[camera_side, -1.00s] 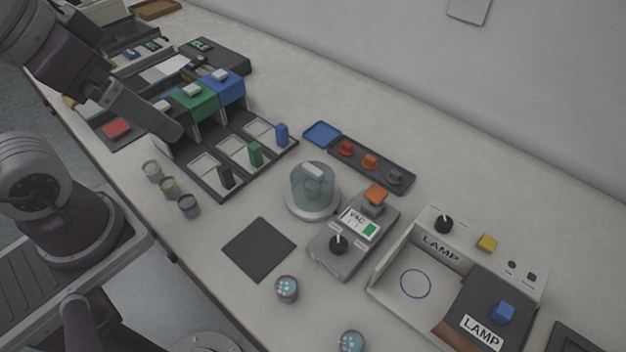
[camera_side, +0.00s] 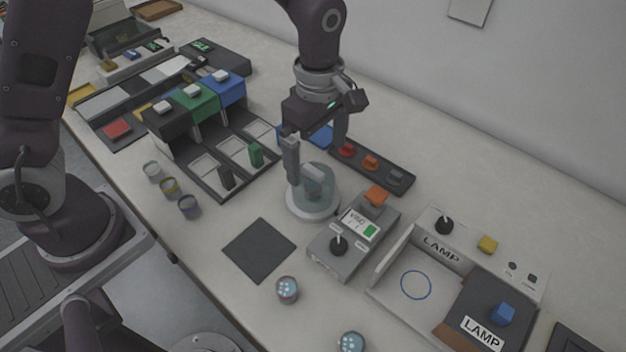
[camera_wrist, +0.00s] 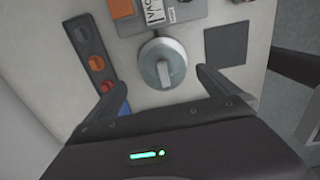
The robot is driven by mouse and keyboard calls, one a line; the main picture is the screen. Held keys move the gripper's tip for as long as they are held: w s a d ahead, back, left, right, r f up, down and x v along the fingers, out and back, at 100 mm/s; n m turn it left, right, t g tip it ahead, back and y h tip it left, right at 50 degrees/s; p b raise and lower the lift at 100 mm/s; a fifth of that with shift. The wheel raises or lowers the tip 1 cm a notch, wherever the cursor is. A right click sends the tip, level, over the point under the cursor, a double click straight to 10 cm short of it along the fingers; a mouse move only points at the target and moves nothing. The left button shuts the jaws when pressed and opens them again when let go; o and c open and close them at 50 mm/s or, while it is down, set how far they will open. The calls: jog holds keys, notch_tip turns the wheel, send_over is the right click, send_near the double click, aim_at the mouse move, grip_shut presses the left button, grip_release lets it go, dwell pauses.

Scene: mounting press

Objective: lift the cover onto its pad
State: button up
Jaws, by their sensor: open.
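The cover is a clear dome with a pale grip bar on top (camera_side: 314,184); it stands on a round light base beside the VAC box. In the wrist view the cover (camera_wrist: 163,64) lies just ahead of my fingertips, roughly midway between them. The pad, a flat dark square (camera_side: 259,250), lies bare on the table in front of the cover; it also shows at the right of the wrist view (camera_wrist: 227,45). My gripper (camera_side: 316,165) is open and empty, its fingers on either side above the cover. What is under the dome is hard to make out.
The VAC box (camera_side: 354,236) with lever and orange knob stands close right of the cover. A dark tray of coloured knobs (camera_side: 372,166) lies behind it. The LAMP box (camera_side: 455,285) is further right. Several small jars and a slotted rack (camera_side: 222,180) stand left.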

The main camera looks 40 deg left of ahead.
aim_at(313, 169)
jog(key=f, duration=0.4)
jog(key=shift+s+a+f, duration=0.25)
jog(key=shift+s+f, duration=0.05)
jog(key=shift+f, duration=0.05)
jog(key=c, duration=1.3)
jog(key=r, duration=0.9)
jog(key=shift+s+r, duration=0.35)
jog(key=shift+c, duration=0.2)
jog(key=s+f+m, duration=0.1)
jog(key=s+m, duration=0.8)
jog(key=s, duration=0.5)
notch_tip(313, 169, down, 10)
jog(key=shift+s+r, duration=0.15)
jog(key=shift+r, duration=0.05)
